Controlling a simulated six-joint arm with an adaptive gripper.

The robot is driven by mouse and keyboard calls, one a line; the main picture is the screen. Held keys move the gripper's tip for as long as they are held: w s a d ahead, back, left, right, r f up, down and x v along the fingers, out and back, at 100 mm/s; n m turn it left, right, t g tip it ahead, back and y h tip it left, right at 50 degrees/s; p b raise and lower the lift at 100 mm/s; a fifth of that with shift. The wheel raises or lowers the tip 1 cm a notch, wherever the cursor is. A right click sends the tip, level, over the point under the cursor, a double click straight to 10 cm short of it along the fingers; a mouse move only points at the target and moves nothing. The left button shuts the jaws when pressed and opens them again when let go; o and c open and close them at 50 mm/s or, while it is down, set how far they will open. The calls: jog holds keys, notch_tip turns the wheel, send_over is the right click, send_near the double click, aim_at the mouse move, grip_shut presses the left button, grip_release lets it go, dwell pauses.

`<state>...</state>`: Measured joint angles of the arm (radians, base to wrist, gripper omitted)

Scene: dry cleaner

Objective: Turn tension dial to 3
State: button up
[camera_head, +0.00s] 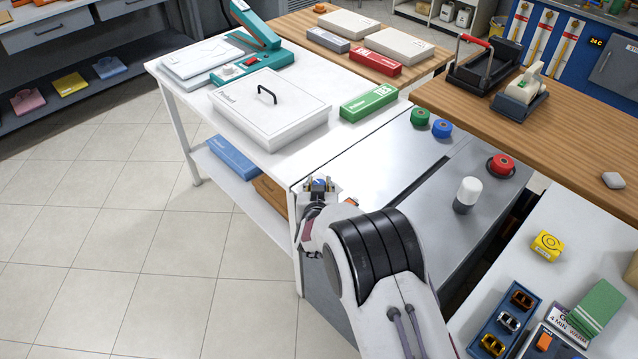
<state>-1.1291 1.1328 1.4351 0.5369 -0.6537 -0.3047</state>
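I cannot make out a dial with readable numbers, so I cannot tell which thing is the tension dial. A red round piece with a dark rim (501,165) sits on the grey machine-like surface (405,165) at the right. A white-topped cylinder (467,194) stands nearer on the same surface. My gripper (319,184) is at the near left edge of this surface, well left of both pieces. Its fingertips are small in view, and something blue shows between or behind them. I cannot tell whether it holds anything.
Green (420,117) and blue (442,129) round pieces sit at the surface's back. A dark slot (425,185) crosses it. A white lidded box (270,105) and a green box (369,103) lie on the white table. A blue tray (505,318) holds small clips at the lower right.

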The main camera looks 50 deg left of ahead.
jog(key=shift+c, duration=0.7)
jog(key=shift+t, duration=0.3)
jog(key=shift+a+m+t+h, duration=0.1)
jog(key=shift+m+t+h, duration=1)
jog(key=shift+m+h, duration=0.6)
jog(key=shift+w+r+m+t+h, duration=0.1)
jog(key=shift+m+t+h, duration=0.6)
jog(key=shift+m+h, duration=1.65)
jog(key=o, duration=1.1)
jog(key=shift+s, duration=0.25)
jog(key=shift+s+r, duration=0.1)
jog(key=shift+s, duration=0.25)
jog(key=shift+v, duration=5.45)
